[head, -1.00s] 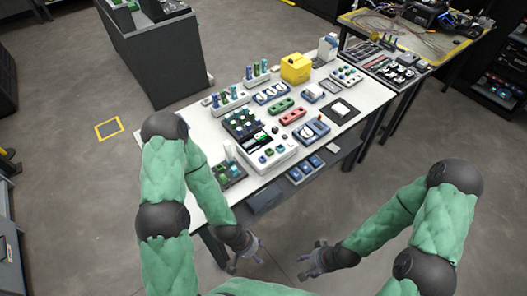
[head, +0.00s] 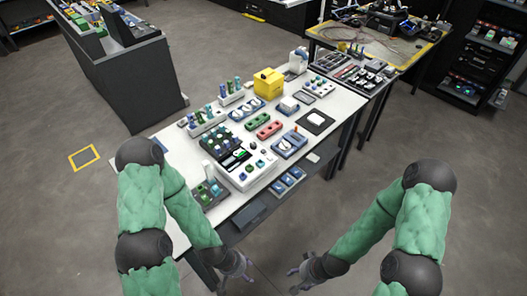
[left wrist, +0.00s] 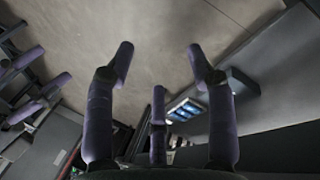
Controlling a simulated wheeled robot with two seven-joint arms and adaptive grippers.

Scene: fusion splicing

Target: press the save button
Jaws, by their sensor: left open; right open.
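A white and black device with a small lit screen and several buttons, likely the splicer (head: 240,165), sits on the white table near its front edge. Its buttons are too small for me to tell which is the save button. My left gripper (head: 238,280) is open and empty, below and in front of the table's front edge, well apart from the device. Its spread fingers (left wrist: 157,75) show in the left wrist view with nothing between them. My right gripper (head: 296,272) is open and empty to its right, also away from the table.
The white table (head: 338,105) carries a yellow box (head: 268,83), a green holder (head: 257,122), a red holder (head: 269,130) and racks of bottles (head: 204,121). A lower shelf holds blue items (head: 288,181). A second bench (head: 395,45) stands back right. The floor in front is free.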

